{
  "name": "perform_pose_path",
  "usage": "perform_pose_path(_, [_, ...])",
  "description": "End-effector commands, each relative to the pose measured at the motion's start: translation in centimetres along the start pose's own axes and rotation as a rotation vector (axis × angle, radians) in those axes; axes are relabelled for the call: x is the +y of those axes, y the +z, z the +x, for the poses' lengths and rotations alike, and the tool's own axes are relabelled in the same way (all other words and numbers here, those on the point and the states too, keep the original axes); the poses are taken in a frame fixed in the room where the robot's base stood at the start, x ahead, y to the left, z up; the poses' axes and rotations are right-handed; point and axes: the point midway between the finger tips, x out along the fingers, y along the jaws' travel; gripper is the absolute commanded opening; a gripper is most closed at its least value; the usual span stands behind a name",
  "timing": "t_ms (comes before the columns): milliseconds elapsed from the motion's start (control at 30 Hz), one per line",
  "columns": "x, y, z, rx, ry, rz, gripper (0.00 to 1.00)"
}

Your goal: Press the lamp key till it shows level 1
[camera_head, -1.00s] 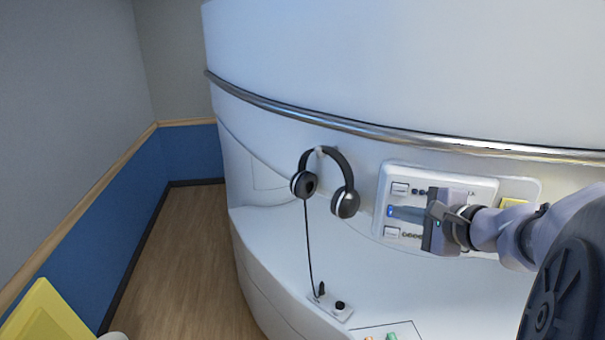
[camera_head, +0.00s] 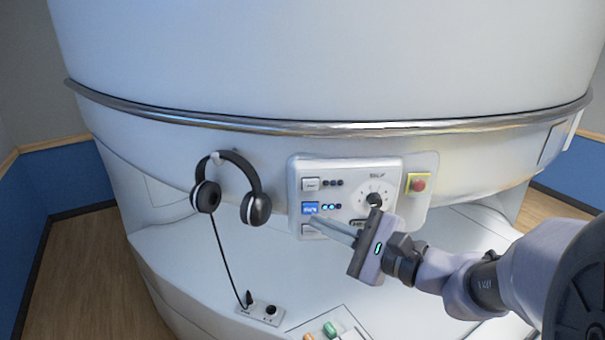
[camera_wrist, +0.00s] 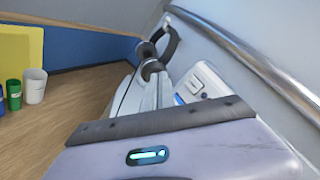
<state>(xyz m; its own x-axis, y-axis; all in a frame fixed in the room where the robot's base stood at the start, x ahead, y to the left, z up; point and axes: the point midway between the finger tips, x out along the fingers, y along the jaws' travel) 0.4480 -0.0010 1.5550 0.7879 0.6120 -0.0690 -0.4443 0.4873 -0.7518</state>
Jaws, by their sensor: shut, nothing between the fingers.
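A white control panel (camera_head: 345,168) on the machine's curved front bears three keys in a column at its left. The top key (camera_head: 311,184) is white with dark dots beside it. The middle key (camera_head: 310,208) is lit blue; of its row of dots (camera_head: 329,206), two look lit. The bottom key (camera_head: 308,230) is white and partly hidden by my fingers. The labels are too small to read, so I cannot tell which is the lamp key. My gripper (camera_head: 318,222) is shut and empty, its tips just below and right of the blue key; contact is unclear. The wrist view shows its fingers (camera_wrist: 150,92) too.
A dial (camera_head: 376,198) is on the panel's right, with a red button (camera_head: 418,183) on yellow beyond. Black headphones (camera_head: 232,185) hang to the left, their cord reaching a small socket plate (camera_head: 262,311). A metal rail (camera_head: 330,129) runs above. The wrist view shows cups (camera_wrist: 35,86) at left.

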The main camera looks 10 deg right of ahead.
Motion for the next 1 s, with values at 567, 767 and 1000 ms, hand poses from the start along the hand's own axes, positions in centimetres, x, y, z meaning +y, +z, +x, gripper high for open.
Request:
perform_pose_path(567, [-2.6, -2.3, 3.2, 0.002, 0.001, 0.001, 0.0])
perform_pose_path(767, [-3.8, -3.9, 5.1, 0.002, 0.0, -0.001, 0.0])
perform_pose_path(1000, [-4.5, -4.6, 6.0, 0.004, 0.0, -0.001, 0.0])
